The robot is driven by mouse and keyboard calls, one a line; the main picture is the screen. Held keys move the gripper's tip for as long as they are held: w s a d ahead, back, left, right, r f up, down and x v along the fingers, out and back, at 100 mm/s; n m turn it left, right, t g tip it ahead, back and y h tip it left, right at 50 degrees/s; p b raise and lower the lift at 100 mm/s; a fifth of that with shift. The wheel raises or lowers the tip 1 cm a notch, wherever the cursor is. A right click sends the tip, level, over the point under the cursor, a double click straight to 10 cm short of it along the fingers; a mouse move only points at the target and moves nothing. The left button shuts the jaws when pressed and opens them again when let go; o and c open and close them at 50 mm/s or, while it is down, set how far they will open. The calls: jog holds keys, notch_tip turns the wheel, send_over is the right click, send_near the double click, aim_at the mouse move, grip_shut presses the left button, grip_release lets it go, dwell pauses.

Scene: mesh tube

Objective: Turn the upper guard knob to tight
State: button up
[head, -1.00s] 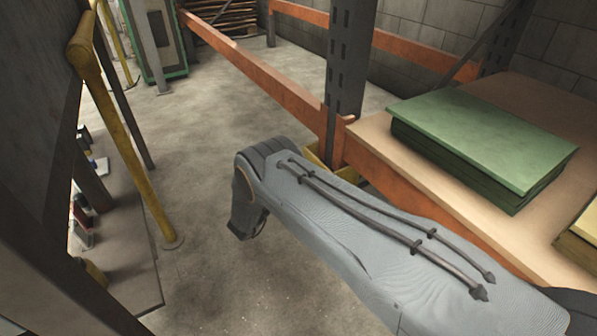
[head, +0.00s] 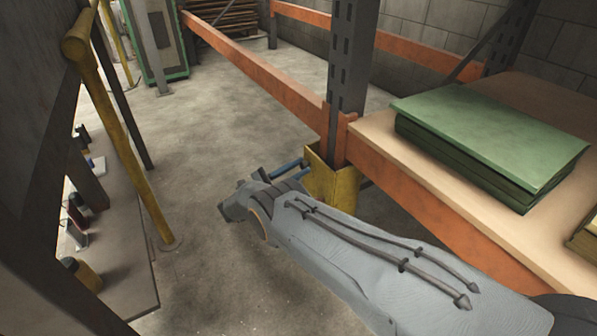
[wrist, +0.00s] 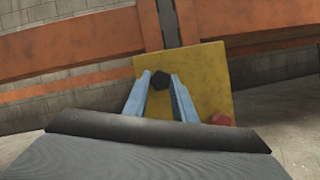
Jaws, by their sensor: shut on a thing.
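The yellow guard (head: 338,192) wraps the foot of the dark rack post in the head view. In the wrist view its yellow face (wrist: 208,75) fills the middle. A dark, many-sided upper knob (wrist: 160,80) sits high on that face, between the tips of my gripper's blue fingers (wrist: 161,82). A red knob (wrist: 221,119) sits lower right on the same face, clear of the fingers. My gripper is shut on the upper knob. I cannot read any tight mark.
An orange rack beam (head: 400,190) and a shelf board with green sheets (head: 490,135) lie right of the post. A yellow railing (head: 125,130) and a grey bench (head: 125,265) stand at the left. The concrete floor (head: 215,130) between is open.

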jog(key=shift+w+a+m+g, duration=0.1)
jog(key=shift+m+g, duration=0.3)
jog(key=shift+m, duration=0.5)
jog(key=shift+w+a+m+g, duration=0.1)
jog(key=shift+m+g, duration=0.3)
jog(key=shift+m, duration=0.5)
jog(key=shift+s+d+r+m+g, duration=0.1)
jog(key=shift+m+g, duration=0.3)
jog(key=shift+m, duration=0.2)
jog(key=o, duration=1)
jog(key=shift+o, duration=0.2)
